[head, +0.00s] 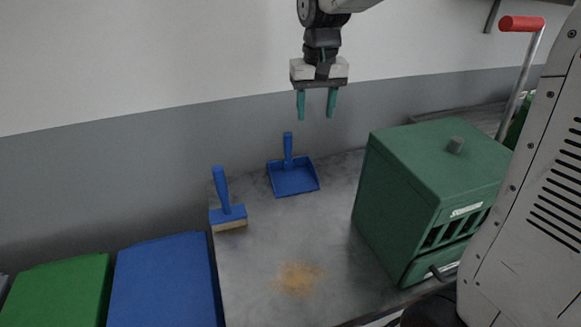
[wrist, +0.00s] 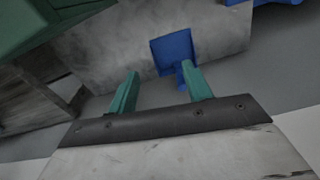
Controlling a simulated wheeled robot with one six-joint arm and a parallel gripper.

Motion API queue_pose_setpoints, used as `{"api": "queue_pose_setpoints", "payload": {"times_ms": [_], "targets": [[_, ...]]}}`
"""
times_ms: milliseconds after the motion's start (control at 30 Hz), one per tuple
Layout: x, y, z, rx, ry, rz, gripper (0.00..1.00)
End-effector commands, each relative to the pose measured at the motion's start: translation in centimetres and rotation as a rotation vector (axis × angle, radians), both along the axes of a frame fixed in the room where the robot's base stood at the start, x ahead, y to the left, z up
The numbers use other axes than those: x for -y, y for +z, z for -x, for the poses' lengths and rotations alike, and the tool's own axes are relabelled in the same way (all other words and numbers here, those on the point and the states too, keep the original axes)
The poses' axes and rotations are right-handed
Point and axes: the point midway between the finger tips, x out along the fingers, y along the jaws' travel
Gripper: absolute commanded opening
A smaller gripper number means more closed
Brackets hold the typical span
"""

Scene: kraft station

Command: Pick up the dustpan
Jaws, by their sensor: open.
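The blue dustpan (head: 294,181) lies on the grey table near the wall, its handle pointing up and back in the head view. In the wrist view the dustpan (wrist: 172,52) shows beyond the fingers, its handle partly hidden behind the right finger. My gripper (head: 316,117) is open and empty, with its two green fingers pointing down, above and apart from the dustpan. In the wrist view my gripper (wrist: 161,80) has a wide gap between its fingers.
A blue hand brush (head: 228,211) stands left of the dustpan. A green box (head: 400,190) with a knob stands on the right. Tan dust (head: 298,278) lies on the table (head: 255,255). Blue (head: 165,285) and green (head: 60,292) bins stand at the left.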

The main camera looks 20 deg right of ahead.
Motion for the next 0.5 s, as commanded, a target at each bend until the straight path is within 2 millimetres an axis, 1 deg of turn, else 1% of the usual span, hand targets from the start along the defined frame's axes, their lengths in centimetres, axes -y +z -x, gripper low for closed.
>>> {"api": "queue_pose_setpoints", "payload": {"times_ms": [33, 67, 100, 200, 300, 333, 400, 500], "targets": [[-0.2, -1.6, -2.7, -0.015, -0.009, 0.000, 0.50], [-0.3, -2.3, -4.1, -0.018, -0.015, 0.000, 0.50], [-0.5, -3.4, -5.9, -0.021, -0.024, -0.001, 0.50], [-0.9, -6.3, -9.8, -0.032, -0.043, -0.001, 0.50], [-1.2, -9.0, -12.8, -0.039, -0.060, -0.001, 0.50], [-1.3, -9.7, -13.5, -0.042, -0.063, -0.001, 0.50], [-1.4, -11.0, -14.7, -0.045, -0.070, -0.002, 0.50], [-1.5, -12.1, -15.8, -0.045, -0.077, -0.002, 0.50]]}}
